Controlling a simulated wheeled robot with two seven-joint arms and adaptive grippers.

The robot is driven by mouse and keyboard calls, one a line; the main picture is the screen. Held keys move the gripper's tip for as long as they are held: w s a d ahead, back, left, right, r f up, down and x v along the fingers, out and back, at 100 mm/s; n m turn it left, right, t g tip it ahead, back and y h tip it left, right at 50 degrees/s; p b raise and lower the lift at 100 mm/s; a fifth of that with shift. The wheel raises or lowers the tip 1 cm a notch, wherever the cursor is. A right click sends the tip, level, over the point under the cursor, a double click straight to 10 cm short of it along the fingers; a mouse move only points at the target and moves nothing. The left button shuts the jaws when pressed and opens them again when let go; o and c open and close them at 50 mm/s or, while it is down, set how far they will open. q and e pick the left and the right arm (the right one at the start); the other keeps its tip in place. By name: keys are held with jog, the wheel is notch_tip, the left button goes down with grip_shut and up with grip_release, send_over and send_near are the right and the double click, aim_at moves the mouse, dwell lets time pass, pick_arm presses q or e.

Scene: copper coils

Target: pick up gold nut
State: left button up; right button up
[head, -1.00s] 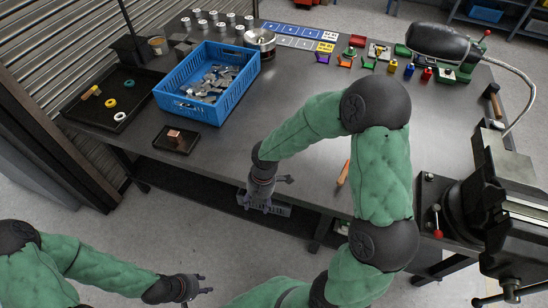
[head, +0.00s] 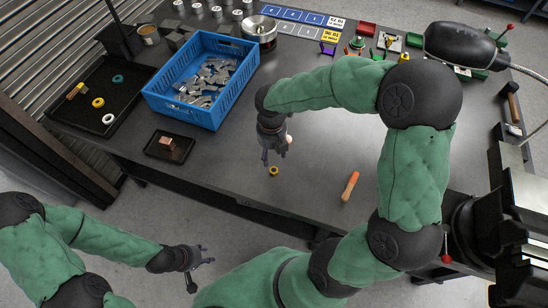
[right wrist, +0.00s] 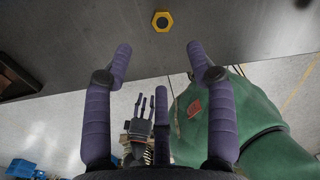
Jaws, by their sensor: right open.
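The gold nut (head: 273,171) lies flat on the dark table near its front edge. It also shows at the top of the right wrist view (right wrist: 162,21), a hexagonal ring with a dark hole. My right gripper (head: 277,155) is just above and behind the nut in the head view, open and empty. In the right wrist view its purple fingers (right wrist: 160,62) are spread, with the nut beyond the fingertips and not between them. My left gripper (head: 207,255) hangs off the table's front over the floor, open and empty.
An orange-handled tool (head: 350,186) lies right of the nut. A blue crate (head: 160,108) of metal parts, a small black tray (head: 184,153) with a copper block and a larger black tray (head: 68,125) with rings stand left. The table around the nut is clear.

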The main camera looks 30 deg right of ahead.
jog(key=b, duration=0.2)
send_over(274, 171)
jog(key=f, duration=0.5)
jog(key=shift+w+a, duration=0.2)
jog(key=shift+f, duration=0.3)
jog(key=f+b, duration=0.1)
jog(key=f, duration=0.1)
jog(key=f+b, duration=0.1)
jog(key=f, duration=0.1)
jog(key=shift+s+d+f, duration=0.1)
jog(key=shift+s+d, duration=0.1)
jog(key=shift+f+b, duration=0.45)
jog(key=shift+f, duration=0.05)
jog(key=shift+r, duration=0.1)
grip_shut()
